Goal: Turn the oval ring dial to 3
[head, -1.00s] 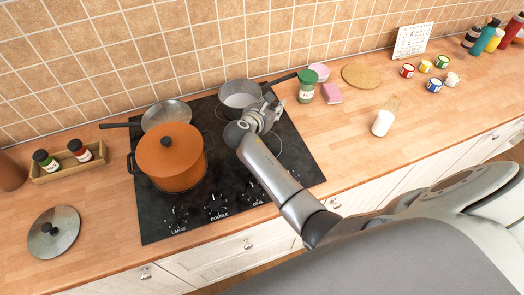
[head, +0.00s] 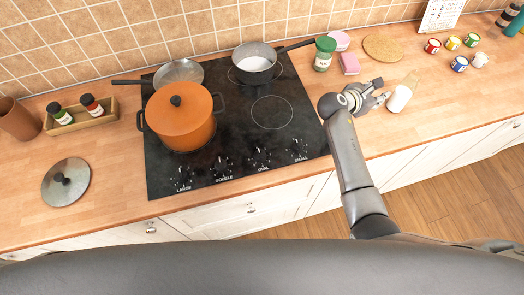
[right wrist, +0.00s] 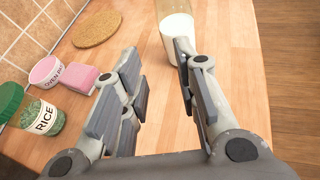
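The oval ring dial (head: 261,154) is one of the dials along the front of the black cooktop (head: 232,140), above the label OVAL. It looks small and dark here, and I cannot read its setting. My right gripper (head: 380,91) is above the counter to the right of the cooktop, well away from the dial. In the right wrist view, its fingers (right wrist: 158,62) are apart with nothing between them. My left gripper is not in view.
A glass of milk (head: 400,96) stands just beyond my right gripper. An orange pot (head: 182,122), a saucepan (head: 255,66) and a frying pan (head: 178,74) are on the cooktop. A green-lidded rice jar (head: 323,58) and a pink sponge (head: 349,64) are on the counter.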

